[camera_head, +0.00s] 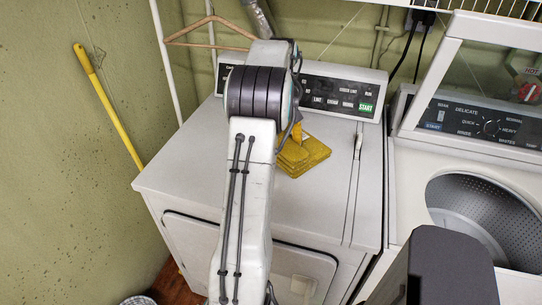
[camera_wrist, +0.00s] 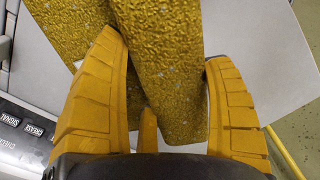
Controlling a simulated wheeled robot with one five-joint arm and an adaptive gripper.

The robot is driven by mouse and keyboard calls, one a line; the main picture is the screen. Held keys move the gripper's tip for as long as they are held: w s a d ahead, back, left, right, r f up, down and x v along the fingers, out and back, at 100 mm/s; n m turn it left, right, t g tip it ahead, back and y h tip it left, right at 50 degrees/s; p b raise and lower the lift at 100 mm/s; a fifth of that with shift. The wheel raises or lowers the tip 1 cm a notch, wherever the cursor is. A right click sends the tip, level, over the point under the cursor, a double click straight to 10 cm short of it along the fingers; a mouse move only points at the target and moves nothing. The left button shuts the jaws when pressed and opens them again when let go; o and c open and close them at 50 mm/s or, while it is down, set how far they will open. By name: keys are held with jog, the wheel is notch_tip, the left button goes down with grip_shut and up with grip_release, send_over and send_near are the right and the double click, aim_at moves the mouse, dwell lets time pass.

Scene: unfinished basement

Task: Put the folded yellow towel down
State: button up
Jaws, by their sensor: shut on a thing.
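The folded yellow towel (camera_head: 305,156) shows over the top of the white dryer (camera_head: 210,165), partly hidden behind my arm. I cannot tell whether it rests on the surface or hangs just above it. In the wrist view the textured towel (camera_wrist: 170,70) runs between the two orange-yellow fingers of my gripper (camera_wrist: 163,50), which is shut on it. One part of the towel stands between the fingers and another fold spreads to the upper left. In the head view the fingers are mostly hidden by my arm.
The dryer's control panel (camera_head: 335,94) rises behind the towel. A washer (camera_head: 415,175) with its lid up and drum open stands at the right. The dryer top is clear around the towel. A yellow pole (camera_head: 108,105) leans on the left wall; a hanger (camera_head: 210,32) hangs behind.

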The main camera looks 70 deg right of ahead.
aim_at(321, 152)
jog(key=shift+m, duration=0.5)
jog(key=s, duration=0.4)
jog(key=s+b, duration=0.1)
jog(key=s, duration=0.3)
jog(key=s+d+r, duration=0.1)
jog(key=s, duration=0.3)
jog(key=shift+r+b, duration=0.1)
jog(key=shift+b, duration=0.3)
jog(key=s+a+r+m+b, duration=0.1)
jog(key=s+a, duration=0.1)
jog(key=s, duration=0.7)
jog(key=w+a+f+p, duration=0.1)
jog(key=w+f+p, duration=0.1)
jog(key=w, duration=0.1)
jog(key=w+a+f+p, duration=0.1)
jog(key=w+f+p, duration=0.1)
jog(key=w+f, duration=0.1)
jog(key=w+a+f+p, duration=0.1)
jog(key=w+f+p, duration=0.1)
jog(key=w+f, duration=0.1)
jog(key=shift+w+f, duration=0.2)
jog(key=shift+w, duration=0.45)
jog(key=shift+f+p, duration=0.95)
jog(key=shift+f, duration=0.15)
jog(key=o, duration=1.2)
jog(key=shift+r, duration=0.15)
